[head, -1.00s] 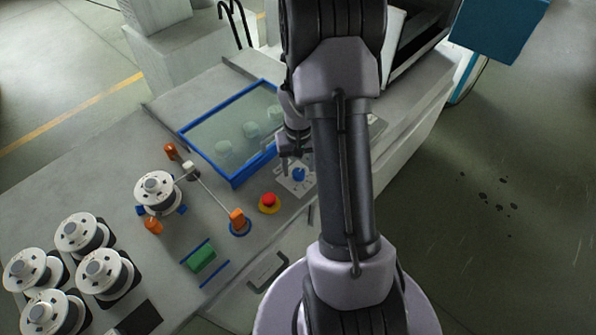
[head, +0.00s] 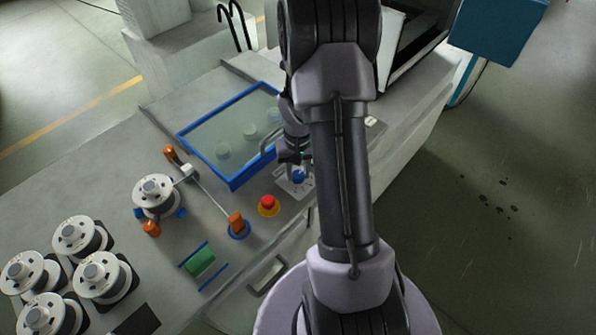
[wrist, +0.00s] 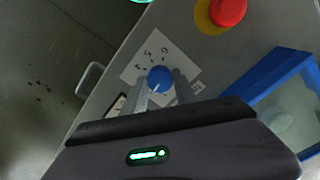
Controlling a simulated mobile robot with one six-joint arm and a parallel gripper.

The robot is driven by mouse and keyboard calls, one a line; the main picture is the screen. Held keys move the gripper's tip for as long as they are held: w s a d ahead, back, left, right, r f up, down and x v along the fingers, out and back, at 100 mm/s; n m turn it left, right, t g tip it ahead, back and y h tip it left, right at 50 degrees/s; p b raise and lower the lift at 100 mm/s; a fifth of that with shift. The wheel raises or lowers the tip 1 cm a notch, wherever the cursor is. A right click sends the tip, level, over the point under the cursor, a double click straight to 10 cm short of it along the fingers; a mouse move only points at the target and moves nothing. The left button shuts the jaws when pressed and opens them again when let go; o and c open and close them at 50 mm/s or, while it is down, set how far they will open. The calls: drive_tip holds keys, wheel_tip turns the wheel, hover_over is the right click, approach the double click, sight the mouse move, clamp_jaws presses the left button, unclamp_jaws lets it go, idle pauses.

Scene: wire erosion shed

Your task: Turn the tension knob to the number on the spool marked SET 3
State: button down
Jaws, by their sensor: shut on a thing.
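The blue tension knob (head: 299,177) sits on a white dial plate (wrist: 140,66) at the bench's front edge. In the wrist view the knob (wrist: 160,78) has a pale pointer mark, and dark numbers are printed around it, too small to read surely. My gripper (head: 296,163) is down at the knob, and in the wrist view its two fingers (wrist: 161,89) are shut on the knob's sides. Several white spools (head: 104,274) stand at the left, and another spool (head: 156,194) sits on the wire holder. No SET marking or number on them is readable.
A red stop button (head: 268,203) on a yellow base is close to the knob. A blue-framed tank (head: 233,184) lies behind it. A wire runs between orange guides (head: 236,222).

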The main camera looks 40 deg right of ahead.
sight(298, 175)
drive_tip(key=m+b, duration=0.1)
drive_tip(key=m, duration=0.2)
drive_tip(key=shift+f+b, duration=0.1)
drive_tip(key=shift+b, duration=0.25)
drive_tip(key=shift+m+b, duration=0.85)
drive_tip(key=shift+m, duration=1.55)
drive_tip(key=c, duration=1)
unclamp_jaws()
drive_tip(key=shift+o, duration=0.2)
wheel_tip(298, 175, up, 18)
drive_tip(key=p, duration=0.4)
drive_tip(key=shift+f+p, duration=0.2)
drive_tip(key=shift+p, duration=0.2)
